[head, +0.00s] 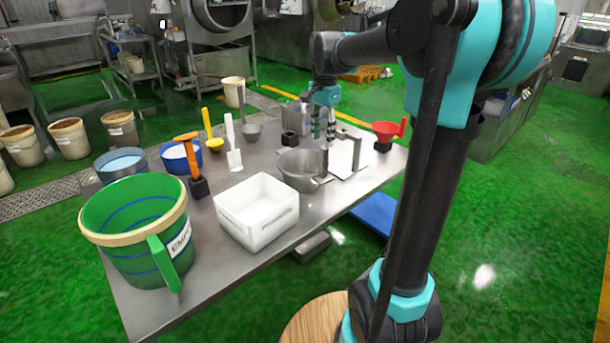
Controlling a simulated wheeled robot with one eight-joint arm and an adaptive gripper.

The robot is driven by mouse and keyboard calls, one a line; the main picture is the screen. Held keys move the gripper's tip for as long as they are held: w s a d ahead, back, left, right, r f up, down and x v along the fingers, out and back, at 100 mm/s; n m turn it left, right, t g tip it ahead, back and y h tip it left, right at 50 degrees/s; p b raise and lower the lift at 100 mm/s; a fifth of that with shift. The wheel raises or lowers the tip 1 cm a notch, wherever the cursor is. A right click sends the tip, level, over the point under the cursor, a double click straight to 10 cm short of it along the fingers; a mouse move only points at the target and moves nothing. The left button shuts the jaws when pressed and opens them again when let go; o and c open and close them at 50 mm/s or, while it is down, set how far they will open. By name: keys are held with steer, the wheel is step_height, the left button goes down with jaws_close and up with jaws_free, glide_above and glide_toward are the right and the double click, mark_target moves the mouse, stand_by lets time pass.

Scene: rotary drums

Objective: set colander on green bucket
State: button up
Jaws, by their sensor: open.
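The grey metal colander (295,173) sits on the steel table, right of the white bin. The green bucket (140,262), with a tan rim, a green handle and a label on its side, stands at the table's near left corner. My gripper (324,158) points down at the right edge of the colander, with its jaws open. I cannot tell whether a finger touches the rim; the fingers partly cover that side of the colander.
A white rectangular bin (257,212) stands between the bucket and colander. Behind are blue bowls (181,158), an orange-handled tool (190,160), a white spatula (233,145) and yellow scoop (211,135). A red funnel (386,130) and white panel (346,158) are at right.

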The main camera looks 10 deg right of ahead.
mark_target(324, 166)
step_height(324, 166, down, 6)
steer(key=shift+d+f, duration=0.2)
steer(key=shift+f, duration=1.15)
steer(key=shift+d+f, duration=0.2)
steer(key=shift+f, duration=1.1)
steer(key=shift+c, duration=0.2)
jaws_close()
